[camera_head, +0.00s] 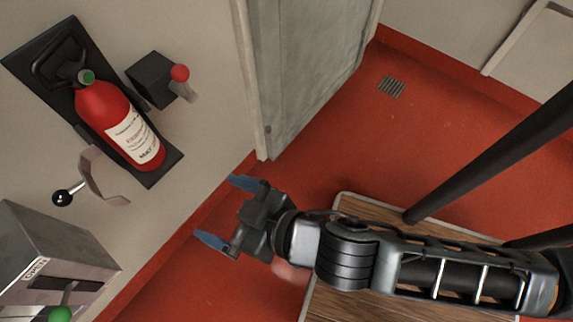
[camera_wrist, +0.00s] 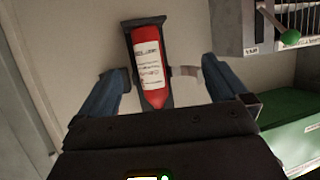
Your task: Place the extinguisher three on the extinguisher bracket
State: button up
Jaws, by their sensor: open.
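A red extinguisher (camera_head: 117,122) with a white label and a green spot at its top sits against a black wall bracket (camera_head: 158,176). In the wrist view the extinguisher (camera_wrist: 151,80) shows between my fingers but farther off, with the bracket (camera_wrist: 147,21) behind it. My gripper (camera_head: 222,212) has blue fingertips spread wide apart with nothing between them. In the head view it is to the lower right of the extinguisher, clear of it. In the wrist view my gripper (camera_wrist: 165,92) is also open and empty. Whether this is extinguisher three cannot be read.
A bent metal strap with a black knob (camera_head: 63,198) sticks out beside the bracket. A dark box with a red-knobbed lever (camera_head: 180,73) is at its right. A grey box marked OPEN (camera_head: 75,249) is at lower left. A wooden-topped table (camera_head: 338,300) lies under my arm. Red floor (camera_head: 330,140) is clear.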

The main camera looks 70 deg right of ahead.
jog(key=s+d+r, duration=0.3)
jog(key=s+r, duration=0.1)
jog(key=s, duration=0.3)
jog(key=s+d+r+n+t+y, duration=0.1)
jog(key=s+d+r, duration=0.3)
jog(key=s, duration=0.4)
jog(key=shift+s+r, duration=0.3)
jog(key=shift+r, duration=0.1)
